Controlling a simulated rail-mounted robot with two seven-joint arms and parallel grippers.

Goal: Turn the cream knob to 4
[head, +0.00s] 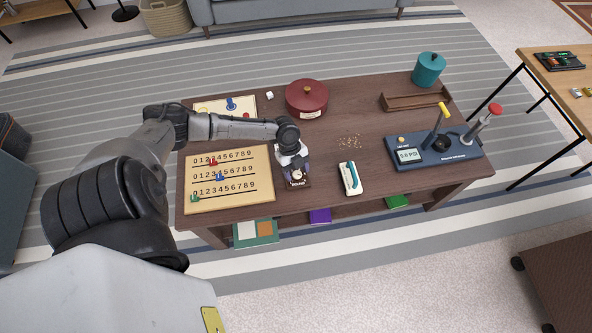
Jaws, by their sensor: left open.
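A small cream knob (298,174) shows at the front of a small dark device (293,184) near the table's front middle. The marks around the knob are too small to read, so its setting cannot be told. My left gripper (294,164) comes in from the left, points down and is open right over the device. It hides the device's back part. I cannot tell whether its fingers touch the knob. My right gripper is not in view.
A number board (262,196) with red, blue and green sliders lies left of the device. A white and teal object (350,178) lies close on the right. A dark red pot (306,96) stands behind. A blue gauge device (462,152) stands at the table's right.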

